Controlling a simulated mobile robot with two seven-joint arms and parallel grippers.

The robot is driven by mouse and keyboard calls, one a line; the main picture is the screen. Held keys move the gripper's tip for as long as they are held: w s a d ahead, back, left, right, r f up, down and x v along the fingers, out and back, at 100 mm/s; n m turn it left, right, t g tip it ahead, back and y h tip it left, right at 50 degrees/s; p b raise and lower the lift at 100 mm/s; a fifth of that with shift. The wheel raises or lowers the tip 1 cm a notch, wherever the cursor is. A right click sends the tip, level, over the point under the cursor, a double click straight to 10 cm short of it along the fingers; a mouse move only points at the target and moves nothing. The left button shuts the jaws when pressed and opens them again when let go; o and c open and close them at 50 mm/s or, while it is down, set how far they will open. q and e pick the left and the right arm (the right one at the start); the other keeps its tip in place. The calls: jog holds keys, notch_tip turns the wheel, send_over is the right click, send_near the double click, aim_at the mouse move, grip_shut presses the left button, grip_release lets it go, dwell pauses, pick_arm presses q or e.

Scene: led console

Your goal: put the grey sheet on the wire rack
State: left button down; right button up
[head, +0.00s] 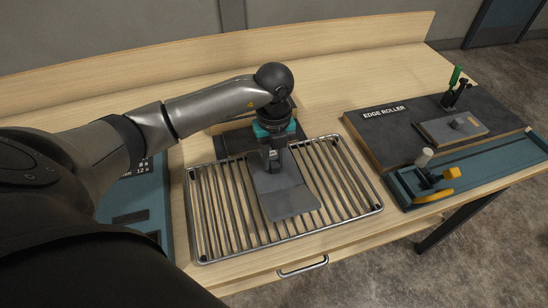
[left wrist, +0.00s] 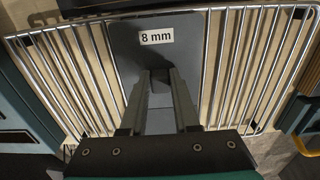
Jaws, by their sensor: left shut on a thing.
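The grey sheet (head: 290,202) lies over the middle of the wire rack (head: 345,180), in the head view. In the left wrist view the sheet (left wrist: 190,55) bears a white "8 mm" label, and the rack's bars (left wrist: 250,75) show on both sides of it. My left gripper (head: 274,166) points down and is shut on the sheet; its fingers (left wrist: 160,78) also show in the left wrist view. I cannot tell whether the sheet touches the bars or is just above them. My right gripper is not in view.
A dark board marked "EDGE ROLLER" (head: 385,112) stands to the right, with a blue-green tray (head: 408,190) holding a yellow-handled tool (head: 437,183). A blue-green panel (head: 152,200) is left of the rack, partly behind my arm.

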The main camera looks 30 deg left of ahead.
aim_at(274, 161)
pick_arm(q)
jog(key=c, duration=0.7)
grip_release()
jog(key=shift+f, duration=0.1)
jog(key=shift+o, duration=0.2)
notch_tip(274, 161, up, 12)
jog(key=shift+r, duration=0.2)
